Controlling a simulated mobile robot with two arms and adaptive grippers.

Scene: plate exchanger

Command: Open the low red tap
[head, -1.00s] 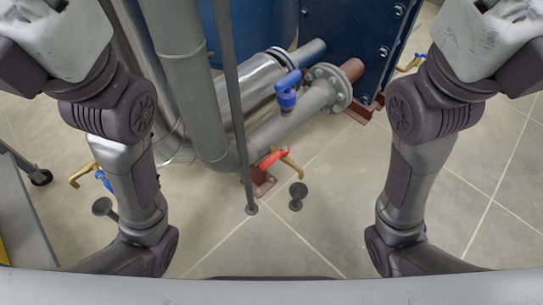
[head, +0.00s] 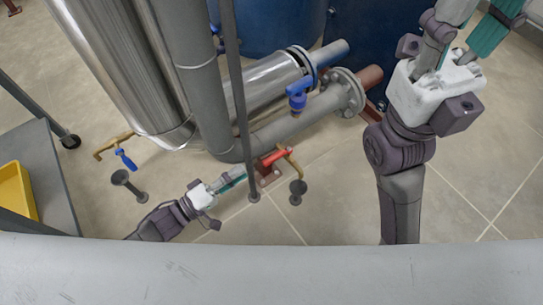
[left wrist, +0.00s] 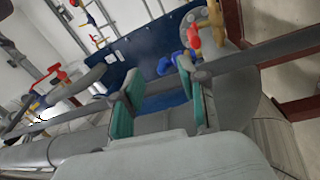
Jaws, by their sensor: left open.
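The low red tap has a red handle (head: 276,157) and a brass spout (head: 294,167), low by the pipe support in the head view. My left gripper (head: 238,178) is low over the floor, just left of the handle, with its teal fingertips beside a thin grey pole. In the left wrist view its two teal pads (left wrist: 158,108) stand apart with nothing between them. Two red handles show there, one at the left (left wrist: 58,76) and one at the upper right (left wrist: 193,38); I cannot tell which is the low tap. My right gripper (head: 464,28) is raised at the upper right, fingers apart and empty.
The thin grey pole (head: 239,100) stands between my left gripper and the tap. A blue-handled valve (head: 298,92) sits on the grey pipe (head: 285,128). Another brass tap with a blue handle (head: 125,160) is at the left. A yellow bin (head: 15,190) lies on a grey cart.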

